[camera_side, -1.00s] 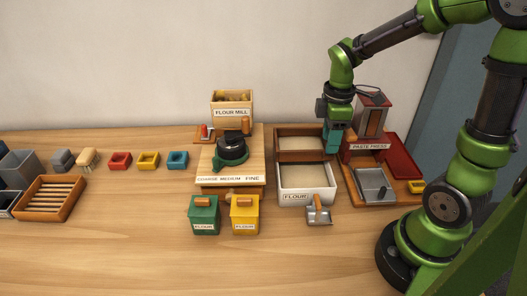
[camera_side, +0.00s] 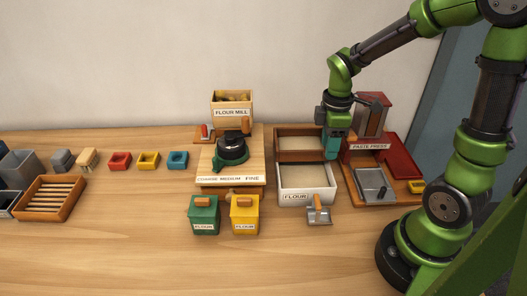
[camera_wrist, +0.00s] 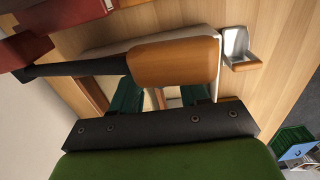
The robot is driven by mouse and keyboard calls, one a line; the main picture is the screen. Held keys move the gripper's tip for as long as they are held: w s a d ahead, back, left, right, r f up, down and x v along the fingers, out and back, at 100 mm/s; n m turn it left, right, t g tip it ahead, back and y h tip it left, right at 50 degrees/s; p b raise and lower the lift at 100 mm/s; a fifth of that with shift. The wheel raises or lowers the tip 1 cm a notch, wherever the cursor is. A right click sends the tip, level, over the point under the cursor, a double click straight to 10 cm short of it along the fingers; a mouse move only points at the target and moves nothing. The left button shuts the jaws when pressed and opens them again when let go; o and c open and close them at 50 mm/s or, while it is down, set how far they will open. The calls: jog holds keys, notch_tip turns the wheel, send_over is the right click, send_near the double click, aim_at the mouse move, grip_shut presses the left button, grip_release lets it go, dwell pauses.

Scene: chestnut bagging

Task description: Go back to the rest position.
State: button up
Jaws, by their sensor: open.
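My gripper (camera_side: 331,148) hangs above the right end of the brown wooden box and the white flour bin, just left of the paste press (camera_side: 370,118). Its teal jaws are open, with nothing seen held between them. In the wrist view the jaws (camera_wrist: 160,98) are partly hidden behind an orange wooden handle (camera_wrist: 175,62) on a dark rod. The handle crosses close in front of the camera; whether it touches my gripper I cannot tell.
The flour bin (camera_side: 306,197) with a scoop (camera_side: 319,212) stands below my gripper, beside the brown box (camera_side: 300,133). The flour mill (camera_side: 232,113) stands left. A metal tray (camera_side: 372,185) lies by the press.

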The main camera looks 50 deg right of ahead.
grip_shut()
grip_release()
dwell(2.6)
